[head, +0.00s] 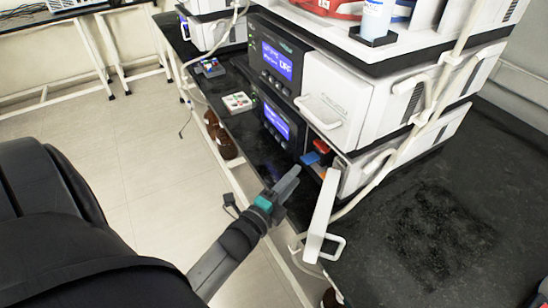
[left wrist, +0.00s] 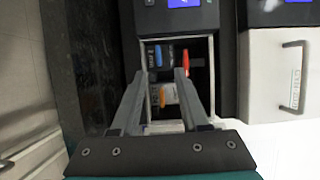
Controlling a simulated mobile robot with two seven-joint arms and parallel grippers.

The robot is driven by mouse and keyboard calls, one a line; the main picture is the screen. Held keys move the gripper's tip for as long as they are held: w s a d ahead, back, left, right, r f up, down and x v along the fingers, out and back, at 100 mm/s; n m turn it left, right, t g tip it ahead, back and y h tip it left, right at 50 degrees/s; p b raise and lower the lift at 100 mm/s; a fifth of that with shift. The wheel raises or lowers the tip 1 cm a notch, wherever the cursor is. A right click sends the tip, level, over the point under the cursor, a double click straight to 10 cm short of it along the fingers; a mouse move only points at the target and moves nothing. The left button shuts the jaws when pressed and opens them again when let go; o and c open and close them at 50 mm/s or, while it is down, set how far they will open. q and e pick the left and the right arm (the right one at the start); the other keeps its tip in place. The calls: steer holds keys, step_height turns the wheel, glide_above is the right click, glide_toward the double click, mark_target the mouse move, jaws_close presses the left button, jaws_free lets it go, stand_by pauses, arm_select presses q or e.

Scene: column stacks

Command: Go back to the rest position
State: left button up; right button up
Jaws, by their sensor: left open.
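My left gripper (head: 284,188) reaches in from the lower left in the head view, in front of the lower unit of the instrument stack. It is open with nothing between its fingers. In the left wrist view its two fingers (left wrist: 163,78) are spread and point at an open compartment (left wrist: 203,95). In that compartment are a blue piece (left wrist: 158,56), a red piece (left wrist: 186,62) and an orange piece (left wrist: 162,97). The compartment's white door (head: 321,214) stands swung open to the right of my gripper. My right gripper is in neither view.
The upper unit's white door (head: 322,97) is closed. The black bench top (head: 440,225) is bare at the right. Open floor (head: 130,160) is on the left.

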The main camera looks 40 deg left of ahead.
arm_select(q)
steer(key=s, duration=0.7)
steer(key=shift+s+p, duration=0.35)
steer(key=shift+d, duration=0.1)
